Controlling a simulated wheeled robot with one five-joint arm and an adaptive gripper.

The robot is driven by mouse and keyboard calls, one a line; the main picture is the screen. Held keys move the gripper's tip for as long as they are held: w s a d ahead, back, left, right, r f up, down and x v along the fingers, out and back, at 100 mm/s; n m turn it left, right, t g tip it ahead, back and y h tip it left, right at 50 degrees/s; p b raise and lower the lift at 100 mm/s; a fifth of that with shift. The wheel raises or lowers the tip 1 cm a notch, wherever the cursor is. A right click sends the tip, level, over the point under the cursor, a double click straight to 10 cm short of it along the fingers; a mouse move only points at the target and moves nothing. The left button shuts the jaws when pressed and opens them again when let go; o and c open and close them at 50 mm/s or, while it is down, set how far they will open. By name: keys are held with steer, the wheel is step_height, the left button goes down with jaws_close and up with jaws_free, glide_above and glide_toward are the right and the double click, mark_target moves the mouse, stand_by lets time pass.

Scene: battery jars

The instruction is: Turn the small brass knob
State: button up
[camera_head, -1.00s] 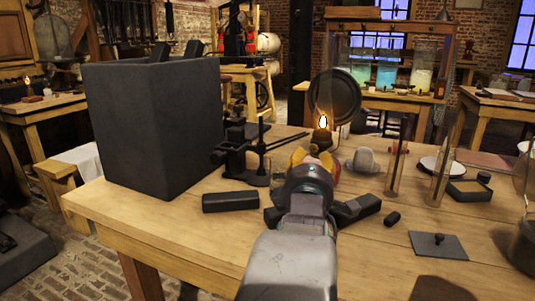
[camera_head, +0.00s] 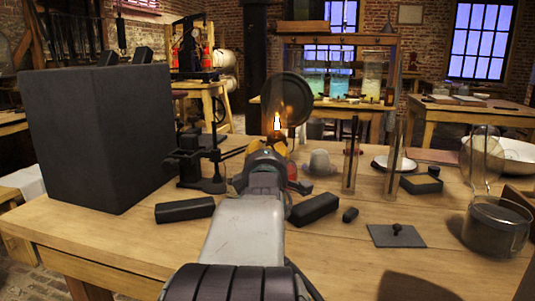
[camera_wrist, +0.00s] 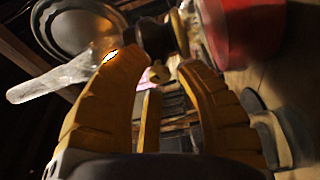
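A lit oil lamp with a round reflector (camera_head: 287,98) stands on the wooden table, largely hidden behind my wrist. Its flame (camera_head: 277,122) shows just above my gripper (camera_head: 272,146). In the wrist view my gripper (camera_wrist: 155,68) is open, with its yellow fingers apart. A small brass knob (camera_wrist: 158,74) shows between the fingertips, just below a dark round part of the lamp (camera_wrist: 155,38). I cannot tell whether either finger touches it. The lamp's red body (camera_wrist: 245,30) is at the upper right, and the reflector (camera_wrist: 75,30) is at the upper left.
A large dark box (camera_head: 98,135) stands at the table's left, beside a black stand (camera_head: 195,160). Black blocks (camera_head: 185,210) lie near my arm. The front right is fairly clear.

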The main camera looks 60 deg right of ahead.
jaws_close()
stand_by(0.3)
stand_by(0.3)
steer(key=shift+n+g+y, duration=0.4)
steer(key=shift+n+y, duration=0.4)
steer(key=shift+n, duration=1.2)
